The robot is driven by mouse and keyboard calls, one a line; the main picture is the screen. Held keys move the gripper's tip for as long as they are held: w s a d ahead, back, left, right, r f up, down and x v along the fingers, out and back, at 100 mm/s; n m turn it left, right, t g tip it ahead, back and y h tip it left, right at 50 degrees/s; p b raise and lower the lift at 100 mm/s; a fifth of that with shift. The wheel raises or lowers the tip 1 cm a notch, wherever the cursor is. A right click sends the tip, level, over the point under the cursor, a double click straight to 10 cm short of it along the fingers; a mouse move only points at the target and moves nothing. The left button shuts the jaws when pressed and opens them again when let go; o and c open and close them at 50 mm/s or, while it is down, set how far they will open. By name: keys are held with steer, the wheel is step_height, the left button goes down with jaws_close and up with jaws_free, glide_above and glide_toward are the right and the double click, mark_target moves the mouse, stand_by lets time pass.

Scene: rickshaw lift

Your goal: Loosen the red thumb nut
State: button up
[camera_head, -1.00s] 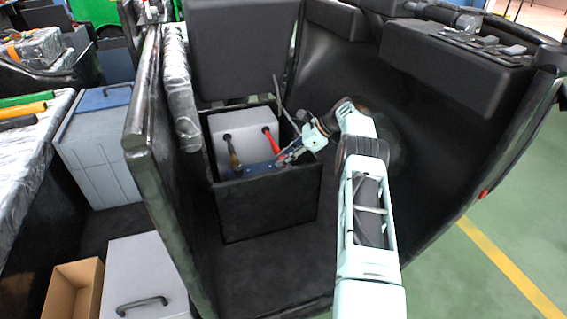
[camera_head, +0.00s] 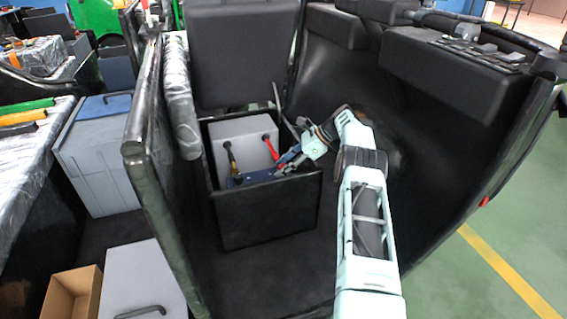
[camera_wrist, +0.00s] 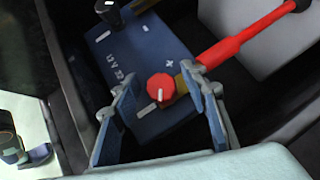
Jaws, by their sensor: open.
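The red thumb nut (camera_wrist: 161,88) shows in the wrist view as a round red knob with a white mark. It sits on the blue battery (camera_wrist: 148,52) beside a plus sign, at a brass-coloured piece on the end of a red cable (camera_wrist: 240,42). My gripper (camera_wrist: 166,100) is open, with one finger on each side of the nut. Whether the fingers touch it cannot be told. In the head view my gripper (camera_head: 281,171) reaches into the black box (camera_head: 268,210), over the blue battery (camera_head: 250,178). The nut is not clearly visible there.
A black knob (camera_wrist: 108,10) stands at the battery's other terminal. A grey block (camera_head: 243,145) stands behind the battery inside the box. The box walls and raised black lid (camera_head: 237,55) closely surround the workspace. Open floor (camera_head: 268,275) lies in front.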

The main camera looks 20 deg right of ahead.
steer(key=shift+r+p, duration=0.25)
steer(key=shift+p, duration=0.35)
steer(key=shift+m+p, duration=0.3)
steer(key=shift+p, duration=0.15)
steer(key=shift+r+m+t+p, duration=0.15)
steer(key=shift+m+t+p, duration=0.2)
steer(key=shift+p, duration=0.75)
steer(key=shift+t+h+p, duration=0.25)
steer(key=shift+h+p, duration=0.05)
steer(key=shift+p, duration=0.2)
steer(key=shift+m+p, duration=0.35)
steer(key=shift+p, duration=0.15)
